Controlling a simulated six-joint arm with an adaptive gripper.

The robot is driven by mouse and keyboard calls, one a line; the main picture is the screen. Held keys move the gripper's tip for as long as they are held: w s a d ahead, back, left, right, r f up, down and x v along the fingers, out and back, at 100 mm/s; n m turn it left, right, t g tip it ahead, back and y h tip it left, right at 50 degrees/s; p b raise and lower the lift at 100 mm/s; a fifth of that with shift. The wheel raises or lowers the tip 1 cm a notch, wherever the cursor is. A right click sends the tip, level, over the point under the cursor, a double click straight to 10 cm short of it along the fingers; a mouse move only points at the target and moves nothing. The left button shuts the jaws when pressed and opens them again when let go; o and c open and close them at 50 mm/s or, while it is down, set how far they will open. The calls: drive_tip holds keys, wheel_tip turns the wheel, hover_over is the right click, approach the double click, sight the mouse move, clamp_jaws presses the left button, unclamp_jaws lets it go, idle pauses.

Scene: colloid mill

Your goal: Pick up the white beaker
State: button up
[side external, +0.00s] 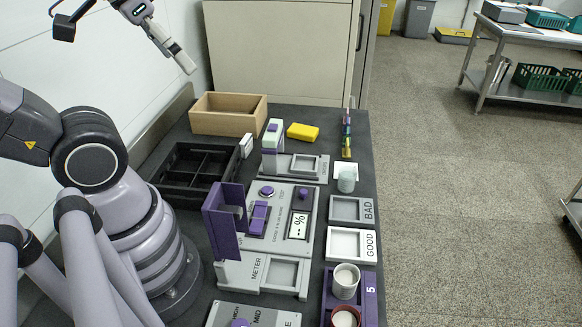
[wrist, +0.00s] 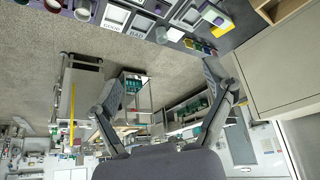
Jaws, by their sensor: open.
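The white beaker (side external: 345,282) stands upright in the purple tray marked 5 (side external: 370,300) at the front right of the bench in the side view. It also shows at the top left edge of the wrist view (wrist: 84,10). A dark red cup (side external: 345,318) with pale contents stands in front of it, cut off by the frame's bottom edge. My gripper (side external: 186,64) is raised at the back left, well above and away from the beaker. In the wrist view its fingers (wrist: 162,76) are spread wide with nothing between them.
The GOOD tray (side external: 350,245) and BAD tray (side external: 350,209) lie behind the beaker, with a translucent beaker (side external: 347,179) farther back. The meter (side external: 262,272) and purple-flapped device (side external: 224,208) stand left of it. A wooden box (side external: 228,114) and black divided tray (side external: 195,170) sit at the back left.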

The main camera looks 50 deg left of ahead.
drive_tip(key=shift+w, duration=0.1)
drive_tip(key=m+g, duration=0.4)
drive_tip(key=g, duration=0.2)
hover_over(347, 278)
drive_tip(key=s, duration=0.2)
wheel_tip(347, 278, down, 24)
drive_tip(key=f, duration=0.5)
drive_tip(key=d+f, duration=0.1)
drive_tip(key=f, duration=0.2)
drive_tip(key=shift+s+d+f, duration=0.1)
drive_tip(key=shift+s+f, duration=0.1)
drive_tip(key=shift+f, duration=0.15)
drive_tip(key=shift+w+f, duration=0.2)
drive_tip(key=shift+f, duration=1.25)
drive_tip(key=shift+w+f, duration=0.2)
drive_tip(key=shift+f, duration=1.25)
drive_tip(key=c, duration=1.3)
